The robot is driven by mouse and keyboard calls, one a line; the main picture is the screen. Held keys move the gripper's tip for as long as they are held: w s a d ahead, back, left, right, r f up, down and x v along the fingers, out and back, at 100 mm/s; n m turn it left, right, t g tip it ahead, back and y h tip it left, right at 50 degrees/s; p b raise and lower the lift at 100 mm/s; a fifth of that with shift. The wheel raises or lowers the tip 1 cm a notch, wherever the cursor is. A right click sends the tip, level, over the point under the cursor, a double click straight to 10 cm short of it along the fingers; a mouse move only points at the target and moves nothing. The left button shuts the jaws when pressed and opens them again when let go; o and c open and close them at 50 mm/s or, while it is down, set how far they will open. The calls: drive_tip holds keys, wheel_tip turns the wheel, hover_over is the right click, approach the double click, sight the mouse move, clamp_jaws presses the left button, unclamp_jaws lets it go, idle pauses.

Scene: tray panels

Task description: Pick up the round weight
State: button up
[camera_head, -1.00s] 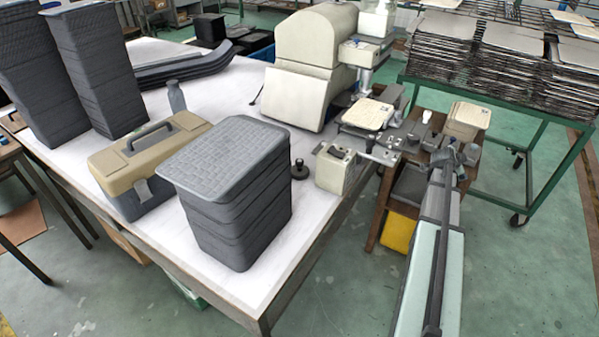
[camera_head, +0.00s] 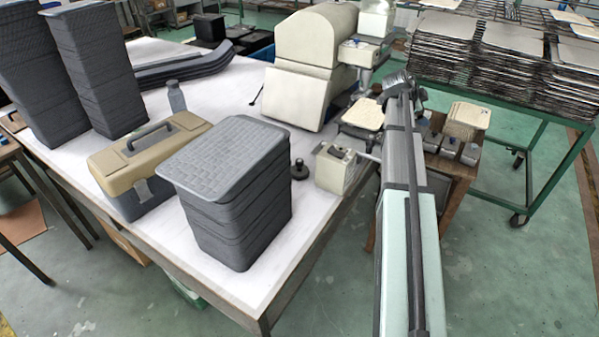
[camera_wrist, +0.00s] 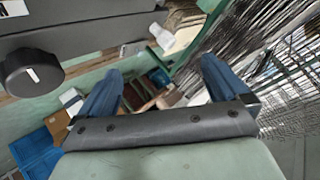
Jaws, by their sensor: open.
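The round weight (camera_head: 299,170) looks like a small dark disc with a knob on top. It stands upright on the white table just right of the large grey stack of trays in the head view. I cannot make it out in the wrist view. My arm reaches up the right side of the head view, its far end beside the cream machine, well right of and beyond the weight. My gripper's fingertips are hard to make out there. In the wrist view my gripper (camera_wrist: 165,75) shows two blue fingers wide apart with nothing held between them.
The grey tray stack (camera_head: 235,195) stands close left of the weight, with a tan toolbox (camera_head: 150,160) behind it. A cream box-shaped device (camera_head: 340,168) sits right of the weight. A large cream machine (camera_head: 310,70) stands behind. Bare white table lies around the weight.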

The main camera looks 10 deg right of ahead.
drive_tip(key=w+a+y, duration=0.1)
drive_tip(key=a, duration=0.4)
drive_tip(key=w+a+n+y, duration=0.1)
drive_tip(key=w+a, duration=0.1)
drive_tip(key=a, duration=0.3)
drive_tip(key=w+a+n+y, duration=0.1)
drive_tip(key=w+a, duration=0.1)
drive_tip(key=a, duration=0.3)
drive_tip(key=shift+a+f+y, duration=0.25)
drive_tip(key=shift+a+y, duration=0.05)
drive_tip(key=shift+a, duration=0.05)
drive_tip(key=w+a+f+n+g+y, duration=0.1)
drive_tip(key=a+n+y, duration=0.25)
drive_tip(key=a, duration=1.15)
drive_tip(key=g+y, duration=0.3)
hover_over(299, 160)
wheel_tip(299, 160, down, 5)
drive_tip(key=shift+m+h, duration=0.25)
drive_tip(key=shift+m, duration=0.3)
drive_tip(key=f, duration=0.7)
drive_tip(key=shift+s+d+f, duration=0.1)
drive_tip(key=shift+s+d, duration=0.1)
drive_tip(key=shift+a+f, duration=0.2)
drive_tip(key=shift+f, duration=3.1)
drive_tip(key=shift+c, duration=0.2)
drive_tip(key=c, duration=1.5)
